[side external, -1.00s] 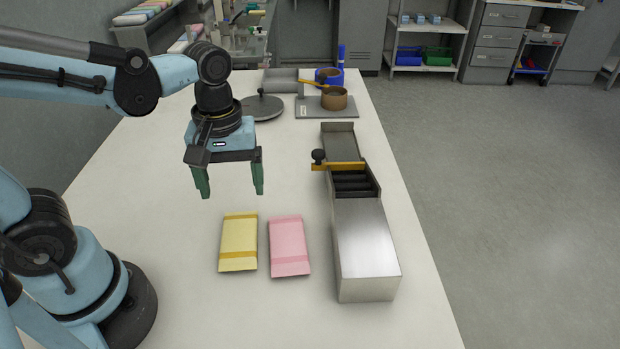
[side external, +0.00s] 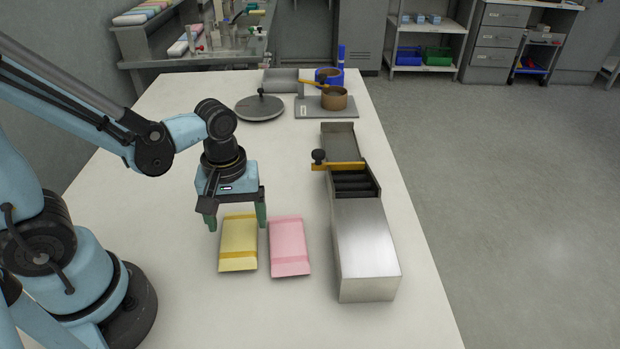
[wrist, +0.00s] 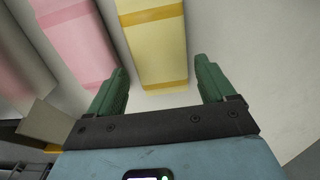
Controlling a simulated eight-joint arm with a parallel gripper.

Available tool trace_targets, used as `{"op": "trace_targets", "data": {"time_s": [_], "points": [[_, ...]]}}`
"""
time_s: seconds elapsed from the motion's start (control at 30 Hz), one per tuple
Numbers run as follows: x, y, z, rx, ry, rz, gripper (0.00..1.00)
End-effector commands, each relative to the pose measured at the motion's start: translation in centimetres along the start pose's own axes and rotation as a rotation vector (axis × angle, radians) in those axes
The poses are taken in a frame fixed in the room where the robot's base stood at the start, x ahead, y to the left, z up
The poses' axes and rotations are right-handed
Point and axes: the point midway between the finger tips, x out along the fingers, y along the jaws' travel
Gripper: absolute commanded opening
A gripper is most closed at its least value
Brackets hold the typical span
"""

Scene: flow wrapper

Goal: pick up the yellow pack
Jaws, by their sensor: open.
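The yellow pack (side external: 239,243) lies flat on the white table, left of a pink pack (side external: 289,246). My gripper (side external: 236,222) is open and empty at the far end of the yellow pack, with its green fingers spread wider than the pack. In the wrist view the yellow pack (wrist: 156,45) lies ahead of and between the two fingertips of my gripper (wrist: 161,75). The pink pack (wrist: 77,40) is to its left there, close beside the left finger.
A metal flow wrapper (side external: 365,245) with a yellow bar and black knob stands right of the packs. A round grey disc (side external: 259,108) and a brown pot (side external: 334,98) on a grey plate are at the back. The table left of the yellow pack is clear.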

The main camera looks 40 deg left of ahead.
Motion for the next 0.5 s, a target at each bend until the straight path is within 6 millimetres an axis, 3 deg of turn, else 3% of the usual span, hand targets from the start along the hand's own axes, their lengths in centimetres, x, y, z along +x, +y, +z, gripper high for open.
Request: {"op": "trace_targets", "data": {"time_s": [0.2,0.5], "points": [[1.9,0.0,0.1,0.000,-0.001,0.000,0.83],[2.7,-0.1,0.1,-0.001,-0.001,0.000,0.83]]}}
